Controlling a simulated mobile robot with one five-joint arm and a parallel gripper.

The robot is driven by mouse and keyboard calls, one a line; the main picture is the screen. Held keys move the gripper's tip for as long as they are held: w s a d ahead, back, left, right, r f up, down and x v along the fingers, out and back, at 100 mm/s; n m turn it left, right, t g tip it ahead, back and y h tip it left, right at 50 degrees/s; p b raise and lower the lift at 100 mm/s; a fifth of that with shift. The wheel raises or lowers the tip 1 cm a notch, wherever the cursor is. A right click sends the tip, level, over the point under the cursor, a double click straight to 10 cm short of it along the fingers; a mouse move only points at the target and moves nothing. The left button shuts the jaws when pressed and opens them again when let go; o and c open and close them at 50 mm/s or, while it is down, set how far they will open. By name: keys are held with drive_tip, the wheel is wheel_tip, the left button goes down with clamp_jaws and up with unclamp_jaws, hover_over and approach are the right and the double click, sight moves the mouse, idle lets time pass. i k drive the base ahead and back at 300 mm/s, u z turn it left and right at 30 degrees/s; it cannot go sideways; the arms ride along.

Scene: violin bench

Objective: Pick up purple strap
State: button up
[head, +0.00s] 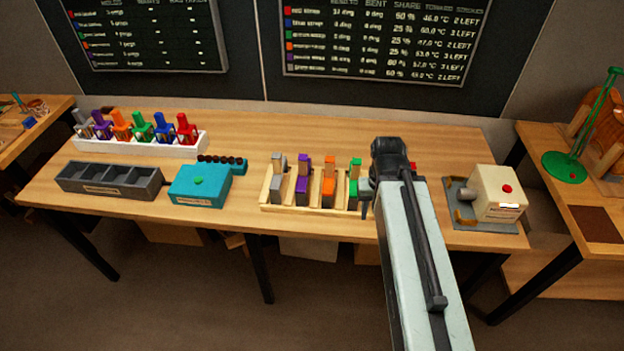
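The purple strap (302,172) stands upright in a pale wooden rack (268,196), its lower part in a grey block. A grey strap (276,170) is to its left, and an orange strap (329,172) and a green strap (354,172) are to its right. My gripper (367,202) is at the right end of this rack, beside the green strap and well right of the purple one. One dark finger shows pointing down; the rest is hidden behind my arm, so I cannot tell if it is open.
A white rack (160,146) with several coloured pieces, one purple, stands at the back left. A grey divided tray (110,180) and a teal box (200,186) are left of the straps. A cream device (492,205) is at right. The bench's back middle is clear.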

sight(304, 162)
drive_tip(key=u, duration=3.65)
drive_tip(key=k, duration=0.7)
drive_tip(key=z, duration=1.5)
drive_tip(key=i, duration=1)
drive_tip(key=u, duration=0.05)
